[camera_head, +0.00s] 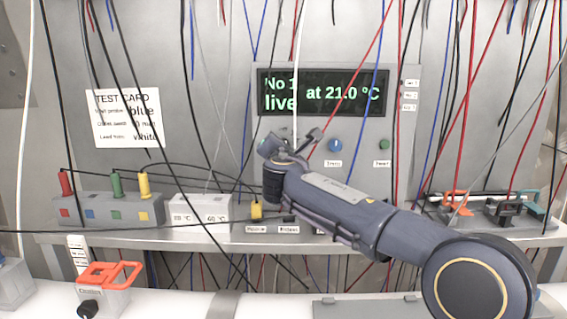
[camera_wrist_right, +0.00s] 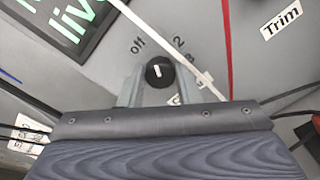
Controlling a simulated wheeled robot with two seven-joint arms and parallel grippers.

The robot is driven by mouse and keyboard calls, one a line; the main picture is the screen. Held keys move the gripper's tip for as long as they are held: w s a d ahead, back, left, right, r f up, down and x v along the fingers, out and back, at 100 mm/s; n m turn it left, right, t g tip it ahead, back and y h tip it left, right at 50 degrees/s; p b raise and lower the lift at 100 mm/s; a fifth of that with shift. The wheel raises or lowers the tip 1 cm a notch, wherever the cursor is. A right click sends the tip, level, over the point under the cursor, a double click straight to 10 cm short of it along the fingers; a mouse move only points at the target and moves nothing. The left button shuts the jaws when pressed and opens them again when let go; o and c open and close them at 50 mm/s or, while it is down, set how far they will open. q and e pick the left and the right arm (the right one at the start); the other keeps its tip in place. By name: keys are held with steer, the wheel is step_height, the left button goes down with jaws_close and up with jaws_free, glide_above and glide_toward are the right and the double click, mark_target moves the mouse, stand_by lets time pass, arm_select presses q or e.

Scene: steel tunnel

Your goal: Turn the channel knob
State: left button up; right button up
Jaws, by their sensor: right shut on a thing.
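The channel knob (camera_wrist_right: 159,72) is black with a white pointer mark, and sits on the grey panel in the right wrist view. Its mark points roughly up in that view, between the printed "off" and "2"; a white wire crosses the lettering to its right. My right gripper (camera_wrist_right: 160,86) has one finger on each side of the knob and is shut on it. In the head view my right gripper (camera_head: 290,141) is at the panel below the display and hides most of the knob. The display (camera_head: 322,92) reads "No 1 live at 21.0 °C". My left gripper is not in view.
A blue knob (camera_head: 335,145) and a green button (camera_head: 384,144) are right of my gripper. Many wires hang before the panel. The shelf holds a socket block (camera_head: 110,209) with coloured plugs, a white box (camera_head: 200,210) and clamps (camera_head: 456,197). A test card (camera_head: 126,117) hangs left.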

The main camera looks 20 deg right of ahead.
steer(key=shift+f+m+b, duration=0.15)
steer(key=shift+m+b, duration=3.15)
steer(key=shift+m, duration=1.2)
steer(key=shift+f+m+b, duration=0.15)
steer(key=shift+m+b, duration=3.15)
steer(key=shift+m, duration=1.2)
steer(key=o, duration=1)
steer(key=shift+c, duration=0.2)
steer(key=shift+r, duration=0.1)
steer(key=shift+s, duration=0.1)
